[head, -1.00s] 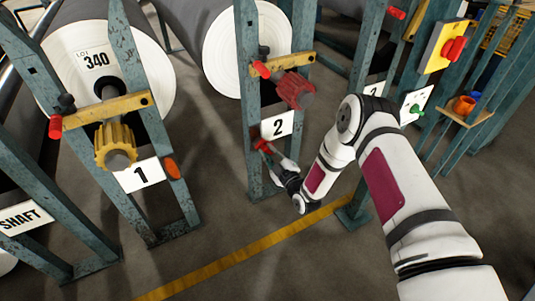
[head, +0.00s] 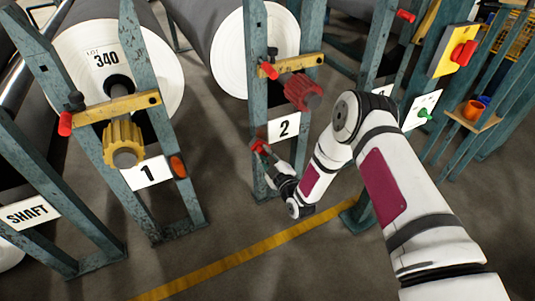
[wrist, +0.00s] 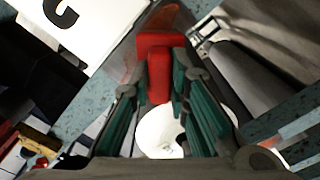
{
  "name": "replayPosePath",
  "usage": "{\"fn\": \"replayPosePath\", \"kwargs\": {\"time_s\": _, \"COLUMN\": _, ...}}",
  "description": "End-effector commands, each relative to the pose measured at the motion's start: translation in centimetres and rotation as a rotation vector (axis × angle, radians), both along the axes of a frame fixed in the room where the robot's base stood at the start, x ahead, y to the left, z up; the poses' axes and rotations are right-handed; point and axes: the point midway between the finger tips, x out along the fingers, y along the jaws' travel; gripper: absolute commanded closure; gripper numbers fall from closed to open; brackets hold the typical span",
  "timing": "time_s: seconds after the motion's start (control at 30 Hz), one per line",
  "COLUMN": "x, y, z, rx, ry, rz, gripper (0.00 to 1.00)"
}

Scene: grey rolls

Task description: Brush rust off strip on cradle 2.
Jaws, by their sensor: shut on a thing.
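Cradle 2 (head: 254,92) is a blue-green post frame with a white "2" sign (head: 284,127) and a red toothed chuck (head: 301,91) above it. My gripper (head: 264,152) is low at its front post, just below and left of the sign. It is shut on a red tool (wrist: 158,68), likely the brush, whose T-shaped red body sits between the green finger pads. A brownish-orange patch (wrist: 168,18) on a grey surface lies just beyond the tool in the wrist view. I cannot tell whether the tool touches it. The bristles are not visible.
Cradle 1 (head: 130,30) with a yellow chuck (head: 124,140) and an orange oval (head: 178,166) stands left. A yellow panel with a red knob (head: 463,54) and a shelf with an orange cup (head: 471,110) are right. Floor in front is clear, with a yellow line (head: 255,251).

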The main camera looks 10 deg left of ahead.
Motion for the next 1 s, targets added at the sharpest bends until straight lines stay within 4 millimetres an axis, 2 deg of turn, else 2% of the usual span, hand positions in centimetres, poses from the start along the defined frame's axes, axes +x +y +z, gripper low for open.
{"fn": "replayPosePath", "kwargs": {"time_s": 0.23, "x": 0.3, "y": 0.2, "z": 1.6, "rx": 0.002, "ry": -0.002, "rz": 0.001, "gripper": 1.00}}
{"fn": "replayPosePath", "kwargs": {"time_s": 0.43, "x": 0.7, "y": -0.5, "z": 1.6, "rx": 0.002, "ry": -0.005, "rz": -0.001, "gripper": 1.00}}
{"fn": "replayPosePath", "kwargs": {"time_s": 0.8, "x": 2.3, "y": -3.0, "z": 1.7, "rx": 0.001, "ry": -0.007, "rz": -0.004, "gripper": 1.00}}
{"fn": "replayPosePath", "kwargs": {"time_s": 1.0, "x": 2.5, "y": -3.4, "z": 1.8, "rx": 0.002, "ry": -0.004, "rz": -0.001, "gripper": 1.00}}
